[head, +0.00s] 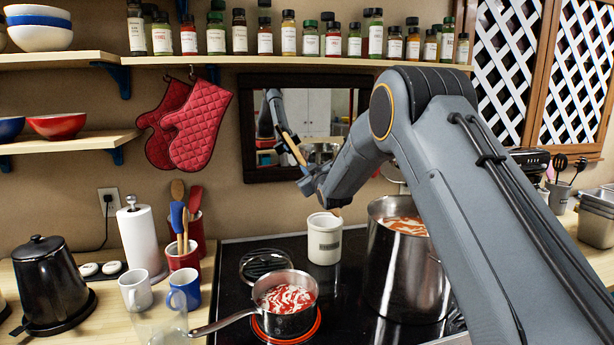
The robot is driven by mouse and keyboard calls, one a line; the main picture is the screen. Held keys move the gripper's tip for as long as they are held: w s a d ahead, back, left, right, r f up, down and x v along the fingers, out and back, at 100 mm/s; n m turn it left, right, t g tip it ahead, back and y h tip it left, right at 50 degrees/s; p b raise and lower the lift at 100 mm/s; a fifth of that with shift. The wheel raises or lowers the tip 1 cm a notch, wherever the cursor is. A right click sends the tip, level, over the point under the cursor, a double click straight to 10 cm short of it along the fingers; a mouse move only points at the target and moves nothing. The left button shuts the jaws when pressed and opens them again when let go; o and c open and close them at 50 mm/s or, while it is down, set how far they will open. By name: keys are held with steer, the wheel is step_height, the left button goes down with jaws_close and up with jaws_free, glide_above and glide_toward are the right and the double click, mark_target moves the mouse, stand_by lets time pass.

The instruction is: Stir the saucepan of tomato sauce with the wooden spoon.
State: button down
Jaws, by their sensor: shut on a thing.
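The saucepan (287,324) is steel and stands on a glowing red burner at the front left of the black cooktop, its handle toward the lower left. Red sauce with white streaks (287,298) fills its inside. My gripper (309,183) is above and behind the saucepan, over the white crock (324,243), and is shut on the wooden spoon (294,150). The spoon is tilted, one end up to the left. A bit of wood in line with it shows at the crock's mouth; whether it is inside the crock I cannot tell. My arm hides part of the grip.
A tall steel pot (396,275) with orange-red contents stands right of the crock, partly behind my arm. Mugs (185,288), a utensil holder (183,260), a paper towel roll (142,240) and a black kettle (46,285) stand on the left counter. A mirror (262,165) hangs behind.

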steer(key=shift+r, duration=0.35)
